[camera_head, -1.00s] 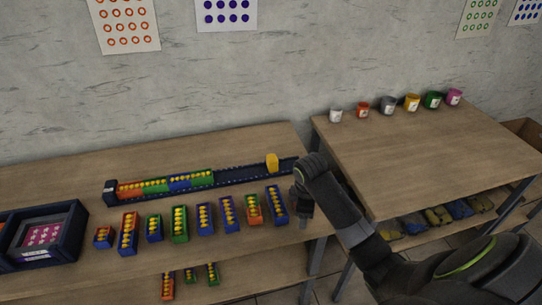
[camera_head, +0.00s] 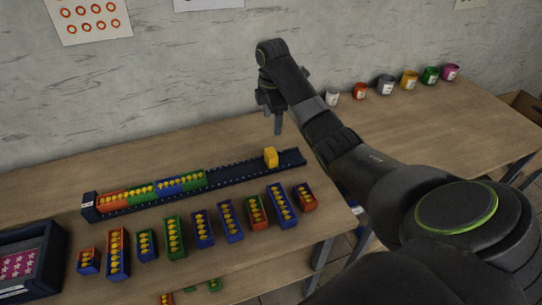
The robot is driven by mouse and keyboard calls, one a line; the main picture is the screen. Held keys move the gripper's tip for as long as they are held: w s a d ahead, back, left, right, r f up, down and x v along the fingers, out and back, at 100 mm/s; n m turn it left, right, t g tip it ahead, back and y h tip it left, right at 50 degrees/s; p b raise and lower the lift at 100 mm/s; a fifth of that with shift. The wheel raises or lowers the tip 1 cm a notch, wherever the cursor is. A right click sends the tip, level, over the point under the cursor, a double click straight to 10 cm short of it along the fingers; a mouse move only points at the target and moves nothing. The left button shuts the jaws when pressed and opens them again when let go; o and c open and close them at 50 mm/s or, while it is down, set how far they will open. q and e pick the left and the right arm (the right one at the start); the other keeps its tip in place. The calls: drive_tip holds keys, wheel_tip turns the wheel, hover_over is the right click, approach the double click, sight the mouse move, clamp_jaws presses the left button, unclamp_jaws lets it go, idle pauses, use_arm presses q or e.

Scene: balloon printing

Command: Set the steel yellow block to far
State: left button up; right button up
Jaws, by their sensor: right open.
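A yellow block (camera_head: 270,157) stands upright on the long dark rail (camera_head: 232,173), near the rail's right end. Colored blocks with yellow studs (camera_head: 155,189) fill the left part of the rail, and a bare stretch lies between them and the yellow block. My right gripper (camera_head: 280,128) is open and empty. It points down and appears above the table near the rail's right end, apart from the yellow block. My left gripper is not in view.
A row of loose orange, blue and green studded blocks (camera_head: 203,228) lies in front of the rail. A dark tray (camera_head: 54,262) with a pink stamp plate stands at the left. Small paint cups (camera_head: 386,84) stand on the right table (camera_head: 420,125). The wall is behind.

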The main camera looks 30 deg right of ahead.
sight(271, 152)
drive_tip(key=f+b, duration=0.1)
drive_tip(key=f, duration=0.1)
drive_tip(key=f+b, duration=0.3)
drive_tip(key=f, duration=0.1)
drive_tip(key=shift+w+b, duration=0.3)
drive_tip(key=shift+w, duration=0.05)
wheel_tip(271, 152, down, 4)
drive_tip(key=b, duration=0.3)
drive_tip(key=shift+r+b, duration=0.1)
drive_tip(key=shift+b, duration=0.3)
wheel_tip(271, 152, down, 4)
drive_tip(key=shift+f+p, duration=0.15)
drive_tip(key=shift+p, duration=0.25)
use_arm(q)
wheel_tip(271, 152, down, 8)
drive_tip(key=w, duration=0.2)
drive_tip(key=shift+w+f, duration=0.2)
use_arm(e)
drive_tip(key=shift+f, duration=0.5)
